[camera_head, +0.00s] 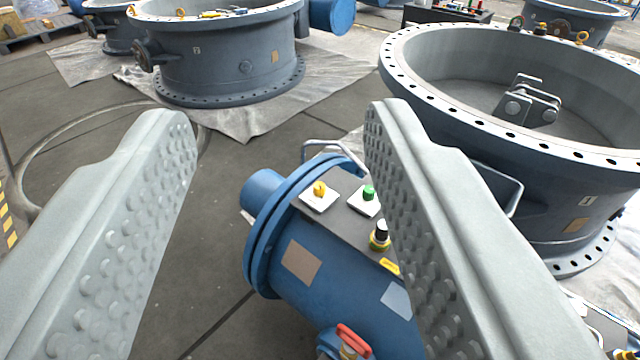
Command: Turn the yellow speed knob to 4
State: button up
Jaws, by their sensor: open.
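The yellow knob (319,188) sits on a white square plate (318,201) on top of a blue cylindrical valve actuator (330,270). The number it points to is too small to read. My gripper (280,125) is open, its two grey studded fingers wide apart and empty. The yellow knob shows between the fingers, beyond them and apart from them. A green button (368,193) on its own white plate is just right of the knob. The right finger hides part of the actuator's right side.
A black-topped knob with a yellow base (380,235) stands near the right finger. A red handle (353,340) is low on the actuator. A large grey flanged valve (560,190) stands at right, another (230,60) at back left. Floor at left is mostly clear.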

jog(key=shift+w, duration=0.1)
jog(key=m+g, duration=1.2)
jog(key=g, duration=0.5)
send_over(319, 185)
notch_tip(319, 185, down, 24)
notch_tip(319, 185, down, 17)
jog(key=shift+r, duration=0.15)
jog(key=c, duration=1)
